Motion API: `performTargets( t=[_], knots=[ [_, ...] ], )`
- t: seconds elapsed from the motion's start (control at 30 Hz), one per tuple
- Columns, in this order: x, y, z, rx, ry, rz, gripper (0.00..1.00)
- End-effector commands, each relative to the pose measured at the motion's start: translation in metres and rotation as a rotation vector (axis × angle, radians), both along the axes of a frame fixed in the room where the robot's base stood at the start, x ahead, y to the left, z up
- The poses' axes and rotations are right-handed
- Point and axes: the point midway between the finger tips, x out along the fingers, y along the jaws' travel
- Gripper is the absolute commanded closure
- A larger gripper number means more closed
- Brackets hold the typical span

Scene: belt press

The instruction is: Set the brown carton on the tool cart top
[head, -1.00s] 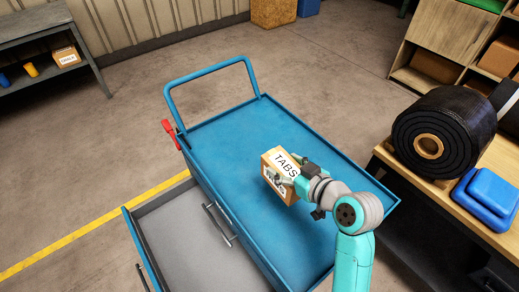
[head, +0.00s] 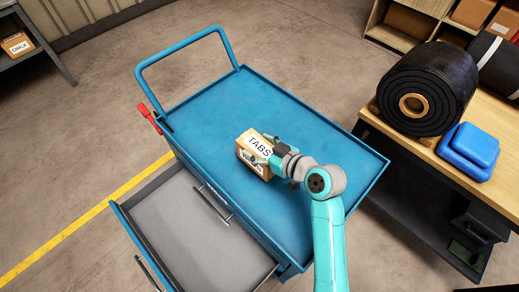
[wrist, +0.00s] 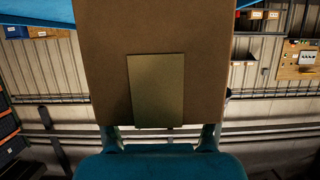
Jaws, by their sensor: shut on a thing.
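The brown carton (head: 250,152) has a white label reading TABS. My gripper (head: 266,157) is shut on it, over the blue top of the tool cart (head: 292,122). I cannot tell whether the carton touches the top or is a little above it. In the wrist view the carton (wrist: 112,75) fills the middle, with a plain patch on its face. The wrist view shows part of my gripper (wrist: 160,135) at the carton's lower edge. The carton's underside is hidden.
The cart's drawer (head: 190,235) is pulled open at the front left. A red lever (head: 150,118) stands by the push handle (head: 180,50). A workbench at the right holds a black belt roll (head: 425,90) and a blue case (head: 470,150). The cart top around the carton is clear.

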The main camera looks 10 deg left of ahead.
Motion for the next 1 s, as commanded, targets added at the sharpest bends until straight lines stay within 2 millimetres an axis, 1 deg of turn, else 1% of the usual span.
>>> performTargets(
  t=[0.03,0.13,0.47,0.5,0.6,1.0],
  knots=[
    [0.0,0.0,-0.008,0.001,0.002,0.0,0.83],
    [0.0,0.0,-0.018,0.0,0.001,0.0,0.83],
    [0.0,0.0,-0.02,-0.001,-0.001,-0.001,0.83],
    [0.0,0.0,-0.021,-0.001,0.0,-0.001,0.29],
    [0.0,0.0,-0.021,-0.001,0.0,-0.001,0.07],
    [-0.001,-0.001,-0.018,-0.001,0.0,-0.001,0.07]
  ],
)
